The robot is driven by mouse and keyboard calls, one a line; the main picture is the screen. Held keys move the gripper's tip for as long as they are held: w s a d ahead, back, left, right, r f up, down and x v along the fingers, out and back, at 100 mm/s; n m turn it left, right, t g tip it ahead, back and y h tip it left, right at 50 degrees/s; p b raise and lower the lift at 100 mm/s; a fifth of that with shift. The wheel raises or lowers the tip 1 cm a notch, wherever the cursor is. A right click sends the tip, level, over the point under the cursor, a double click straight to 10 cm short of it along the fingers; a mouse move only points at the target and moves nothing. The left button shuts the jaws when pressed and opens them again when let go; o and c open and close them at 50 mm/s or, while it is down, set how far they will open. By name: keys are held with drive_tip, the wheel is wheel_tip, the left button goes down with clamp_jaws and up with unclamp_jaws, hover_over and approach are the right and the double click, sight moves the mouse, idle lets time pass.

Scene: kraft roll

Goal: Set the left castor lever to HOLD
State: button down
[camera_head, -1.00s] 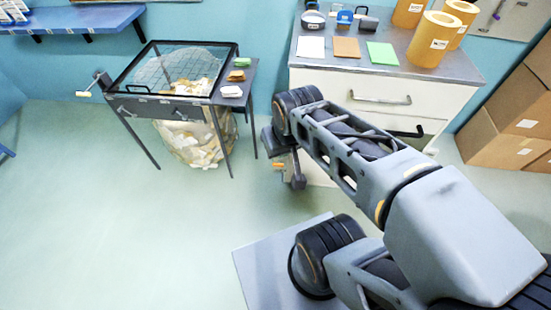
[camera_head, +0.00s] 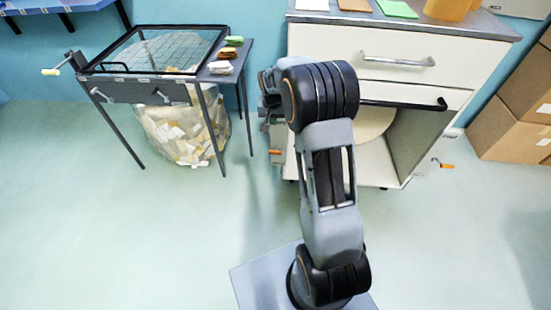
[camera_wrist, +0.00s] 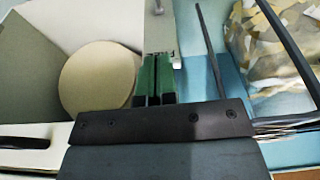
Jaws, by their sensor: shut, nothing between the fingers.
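The cabinet (camera_head: 362,44) stands at centre right with its lower part open. A small orange lever (camera_head: 274,151) shows low by its left edge, close below my gripper; its setting is too small to read. Another orange lever (camera_head: 446,166) is at the lower right. My gripper is mostly hidden behind my arm in the head view. In the wrist view my gripper (camera_wrist: 156,58) is shut and empty, its green fingers over the cabinet's pale edge, where a small label is partly covered. I cannot tell whether the fingers touch anything.
A dark-framed table (camera_head: 150,88) with a crank stands left, a bag of paper scraps (camera_head: 183,135) beneath it. A large round roll (camera_wrist: 98,78) lies inside the cabinet. Cardboard boxes (camera_head: 512,112) stand at right. The floor at front left is clear.

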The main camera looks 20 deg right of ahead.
drive_tip(key=shift+m, duration=0.3)
drive_tip(key=x, duration=0.4)
drive_tip(key=w+d+b+x, duration=0.1)
drive_tip(key=shift+f, duration=0.25)
drive_tip(key=shift+f, duration=0.1)
drive_tip(key=b+x, duration=0.1)
drive_tip(key=x, duration=0.3)
drive_tip(key=b+x, duration=0.1)
drive_tip(key=x, duration=0.3)
drive_tip(key=s+b+x, duration=0.1)
drive_tip(key=b+x, duration=0.1)
drive_tip(key=x, duration=0.2)
drive_tip(key=shift+a+f, duration=0.2)
drive_tip(key=shift+f, duration=0.15)
drive_tip(key=shift+s+f, duration=0.15)
drive_tip(key=shift+f, duration=0.4)
drive_tip(key=shift+a+f+b, duration=0.1)
drive_tip(key=shift+f+b, duration=0.05)
drive_tip(key=shift+b, duration=0.15)
